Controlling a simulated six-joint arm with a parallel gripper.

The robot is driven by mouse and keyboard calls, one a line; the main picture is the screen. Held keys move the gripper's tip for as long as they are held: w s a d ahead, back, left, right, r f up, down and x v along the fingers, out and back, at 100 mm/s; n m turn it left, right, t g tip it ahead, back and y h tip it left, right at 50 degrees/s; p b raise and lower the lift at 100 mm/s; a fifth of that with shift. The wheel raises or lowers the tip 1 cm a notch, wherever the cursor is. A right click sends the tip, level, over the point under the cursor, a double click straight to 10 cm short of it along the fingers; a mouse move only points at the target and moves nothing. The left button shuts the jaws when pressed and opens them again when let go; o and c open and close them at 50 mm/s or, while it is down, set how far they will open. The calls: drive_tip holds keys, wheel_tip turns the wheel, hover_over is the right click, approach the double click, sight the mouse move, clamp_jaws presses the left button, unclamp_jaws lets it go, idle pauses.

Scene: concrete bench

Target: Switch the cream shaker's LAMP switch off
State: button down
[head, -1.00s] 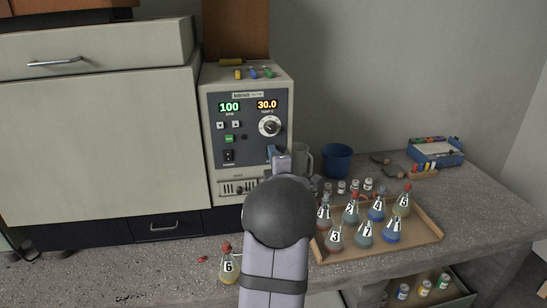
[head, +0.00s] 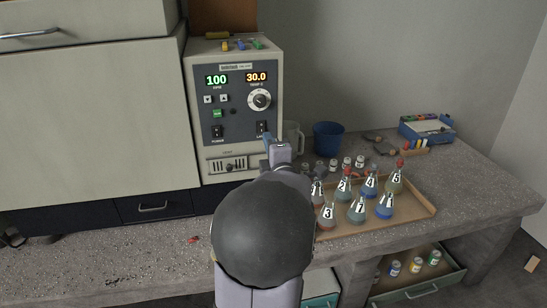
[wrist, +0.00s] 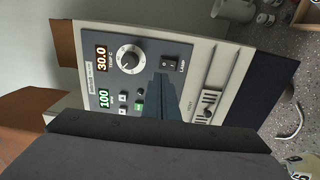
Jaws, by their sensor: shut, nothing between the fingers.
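The cream shaker (head: 236,46) stands against the wall, with a dark front panel. Its displays read 100 and 30.0. The LAMP switch (wrist: 171,65) is a dark rocker at the panel's lower right in the head view, beside the printed word LAMP. In the head view my gripper partly covers that switch (head: 261,126). Which way the rocker is tipped is too small to tell. My gripper (head: 267,141) is shut and empty, in front of the panel just below the switch. In the wrist view its blue fingertip (wrist: 163,77) ends beside the switch; I cannot tell whether they touch.
The POWER switch (head: 217,131) and the dial (head: 259,99) are on the same panel. A grey mug (head: 292,135) and a blue cup (head: 328,138) stand right of the shaker. A tray (head: 415,220) of numbered flasks lies in front of them. Flask 6 shows partly in the wrist view (wrist: 303,168).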

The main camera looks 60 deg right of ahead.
drive_tip(key=shift+b+v, duration=0.5)
drive_tip(key=shift+v, duration=2.35)
drive_tip(key=shift+r, duration=0.1)
